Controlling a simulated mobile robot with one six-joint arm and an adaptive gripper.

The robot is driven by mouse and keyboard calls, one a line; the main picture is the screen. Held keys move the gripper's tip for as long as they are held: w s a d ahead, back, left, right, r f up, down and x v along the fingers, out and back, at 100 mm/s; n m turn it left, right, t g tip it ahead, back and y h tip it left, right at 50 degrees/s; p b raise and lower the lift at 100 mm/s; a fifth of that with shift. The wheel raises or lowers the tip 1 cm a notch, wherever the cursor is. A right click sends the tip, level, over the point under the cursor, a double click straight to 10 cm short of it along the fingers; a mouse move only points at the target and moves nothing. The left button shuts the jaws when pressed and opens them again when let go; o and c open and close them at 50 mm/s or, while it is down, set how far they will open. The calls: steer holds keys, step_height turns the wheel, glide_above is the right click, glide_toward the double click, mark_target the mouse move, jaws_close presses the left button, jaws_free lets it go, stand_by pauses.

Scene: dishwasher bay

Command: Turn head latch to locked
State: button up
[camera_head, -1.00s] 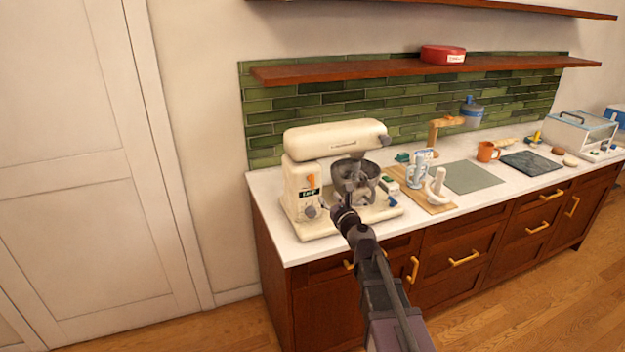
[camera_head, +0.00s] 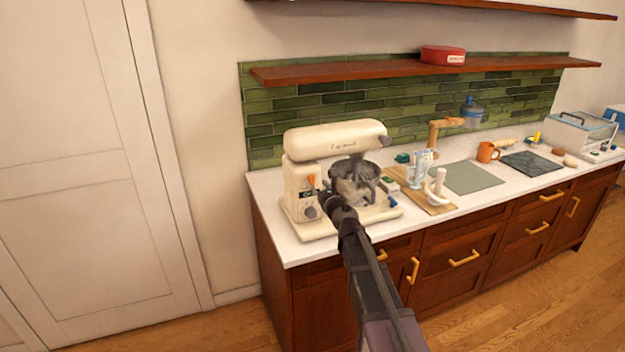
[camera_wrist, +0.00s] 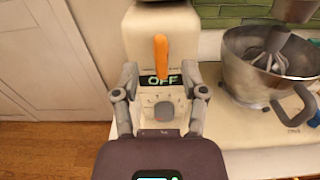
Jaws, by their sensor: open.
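A cream stand mixer (camera_head: 335,140) stands on the left end of the counter with its head level above a metal bowl (camera_wrist: 255,65). An orange lever (camera_wrist: 160,57) sticks up on the front of its column, above a display reading OFF and a round grey knob (camera_wrist: 164,111). The lever also shows in the head view (camera_head: 311,181). No label marks which part is the head latch. My gripper (camera_wrist: 160,78) is open and empty, its fingers either side of the display, just below the lever; whether they touch the mixer is unclear. In the head view my gripper (camera_head: 328,198) is left of the bowl.
The bowl and its handle (camera_wrist: 292,107) are close on the right of my gripper. A wooden board (camera_head: 436,205) with a white pestle-like item and a glass lies right of the mixer. A shelf (camera_head: 350,71) runs above.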

mark_target(313, 179)
steer(key=shift+x, duration=2.55)
steer(key=shift+c, duration=0.2)
jaws_close()
